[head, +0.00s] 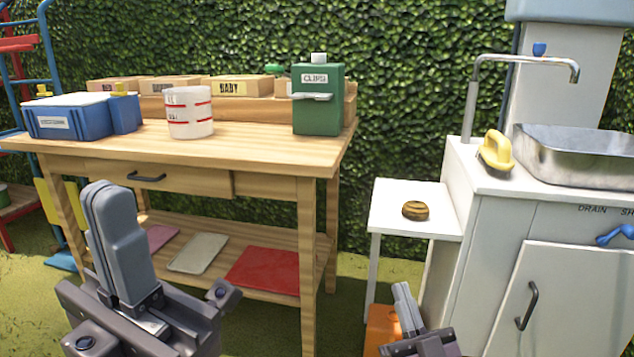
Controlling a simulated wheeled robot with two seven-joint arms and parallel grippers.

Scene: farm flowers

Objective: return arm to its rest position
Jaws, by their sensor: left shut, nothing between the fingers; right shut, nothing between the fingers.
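My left gripper (120,245) is at the lower left, in front of the wooden table. Its fingers are together, point upward and hold nothing. My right gripper (404,308) is at the bottom edge, right of the middle, in front of the small white side table. Its fingers are also together and empty, and much of its body is cut off by the frame. Neither gripper appears to touch anything. The rest of both arms is out of view.
The wooden table (255,137) carries a blue box (70,118), a white cup (189,112) and a green clips box (318,100). The white side table (400,225) holds a small brown item (415,210). A sink cabinet (540,280) stands right, with an orange object (381,325) low beside it.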

